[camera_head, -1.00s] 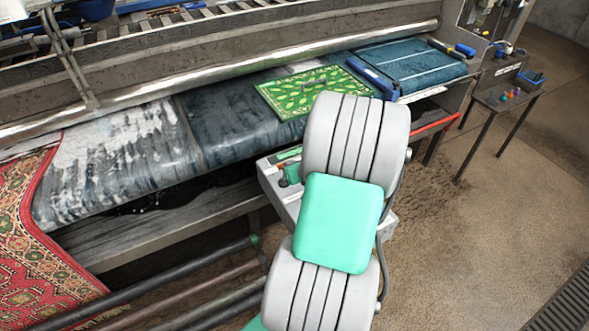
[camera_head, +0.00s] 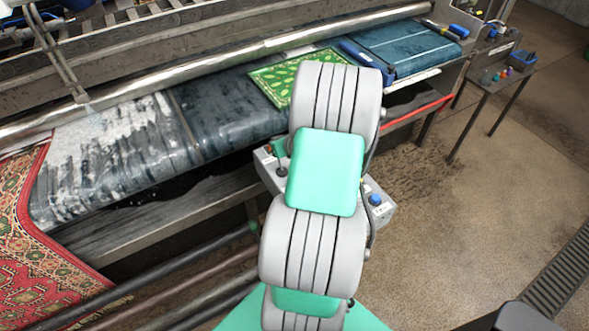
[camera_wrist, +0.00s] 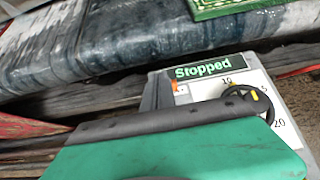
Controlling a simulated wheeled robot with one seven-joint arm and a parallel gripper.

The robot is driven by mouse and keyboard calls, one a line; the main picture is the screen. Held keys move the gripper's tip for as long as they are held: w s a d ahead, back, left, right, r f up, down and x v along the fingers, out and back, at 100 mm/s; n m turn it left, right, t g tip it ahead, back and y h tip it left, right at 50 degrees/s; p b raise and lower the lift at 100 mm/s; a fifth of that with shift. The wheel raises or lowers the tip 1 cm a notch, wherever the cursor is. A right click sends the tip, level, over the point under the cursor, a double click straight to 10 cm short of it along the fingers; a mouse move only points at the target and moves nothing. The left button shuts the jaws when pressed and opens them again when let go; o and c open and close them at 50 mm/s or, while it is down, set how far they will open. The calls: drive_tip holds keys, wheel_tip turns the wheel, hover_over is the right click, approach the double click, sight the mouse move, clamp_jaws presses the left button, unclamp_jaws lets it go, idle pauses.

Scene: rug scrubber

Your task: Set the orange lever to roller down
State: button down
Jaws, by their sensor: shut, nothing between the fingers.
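The control box (camera_head: 270,174) stands in front of the machine, largely hidden behind my arm in the head view. In the wrist view its sloped panel (camera_wrist: 203,90) carries a green display (camera_wrist: 202,71) reading "Stopped". A small orange piece (camera_wrist: 175,87), seemingly the orange lever, shows just below the display's left end. Its full shape and setting cannot be read. My gripper (camera_wrist: 170,122) fills the bottom of the wrist view, dark edge over green body, shut and empty. It covers the panel's lower left. In the head view my arm hides the gripper.
A round black dial (camera_wrist: 250,103) with a yellow mark sits on the panel's right. A blue button (camera_head: 375,199) shows on the box. A green leafy rug (camera_head: 283,78) and a red patterned rug (camera_head: 65,245) lie on the machine. Open floor lies right.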

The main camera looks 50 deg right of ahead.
drive_tip(key=shift+r, duration=0.1)
idle(0.3)
drive_tip(key=shift+s+a+r+p, duration=0.2)
drive_tip(key=shift+r+p, duration=0.1)
drive_tip(key=shift+p, duration=0.15)
drive_tip(key=s+a+r+p, duration=0.1)
drive_tip(key=s+r, duration=0.3)
drive_tip(key=r, duration=0.7)
drive_tip(key=shift+s+r, duration=0.15)
drive_tip(key=shift+s, duration=0.2)
